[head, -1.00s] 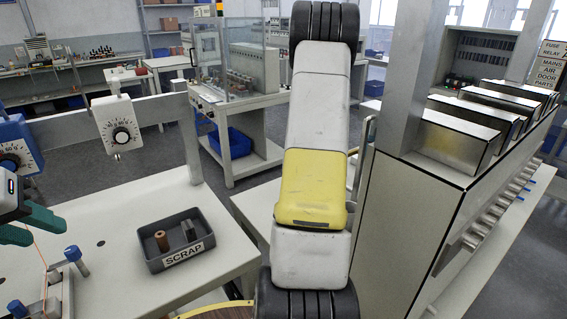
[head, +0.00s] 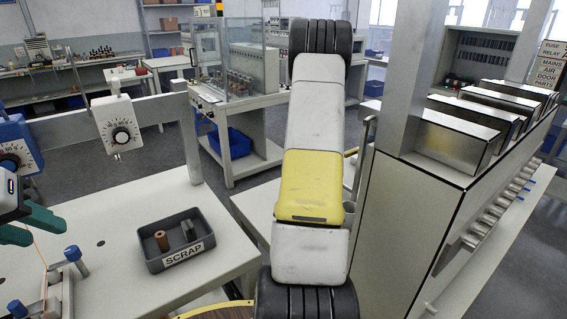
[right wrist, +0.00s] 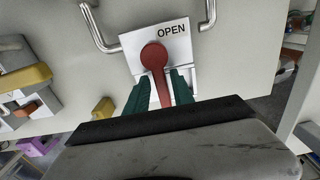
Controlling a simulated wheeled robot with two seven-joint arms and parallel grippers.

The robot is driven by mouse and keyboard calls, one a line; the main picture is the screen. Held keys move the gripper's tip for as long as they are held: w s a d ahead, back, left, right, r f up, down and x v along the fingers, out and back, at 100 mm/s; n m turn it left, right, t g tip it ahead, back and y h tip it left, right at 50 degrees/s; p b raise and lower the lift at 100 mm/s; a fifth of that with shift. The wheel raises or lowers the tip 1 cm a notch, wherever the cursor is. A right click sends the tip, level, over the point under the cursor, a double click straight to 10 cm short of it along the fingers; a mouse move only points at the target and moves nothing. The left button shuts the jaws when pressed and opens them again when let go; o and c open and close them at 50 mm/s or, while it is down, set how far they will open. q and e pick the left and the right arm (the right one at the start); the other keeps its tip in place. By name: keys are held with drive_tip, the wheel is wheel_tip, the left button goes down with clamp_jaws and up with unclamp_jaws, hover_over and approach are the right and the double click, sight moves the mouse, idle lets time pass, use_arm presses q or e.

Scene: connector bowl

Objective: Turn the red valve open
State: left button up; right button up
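The red valve (right wrist: 154,57) shows in the right wrist view as a round hub with a lever on a pale plate marked OPEN. Its lever points down in the picture, toward my right gripper, and the OPEN word lies up and right of the hub. My right gripper (right wrist: 160,78) has its green fingers on either side of the lever, with narrow gaps; the lever's lower end is hidden by the gripper. My left gripper (head: 48,232) is at the left edge of the head view, its green fingers apart and empty. The valve is not visible in the head view.
Metal handles (right wrist: 97,30) stick out on both sides of the plate. In the head view a grey SCRAP tray (head: 180,262) with small parts stands on the left bench (head: 110,275). A tall grey cabinet (head: 410,215) stands right of my raised right arm.

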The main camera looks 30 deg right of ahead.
clamp_jaws()
idle(1.2)
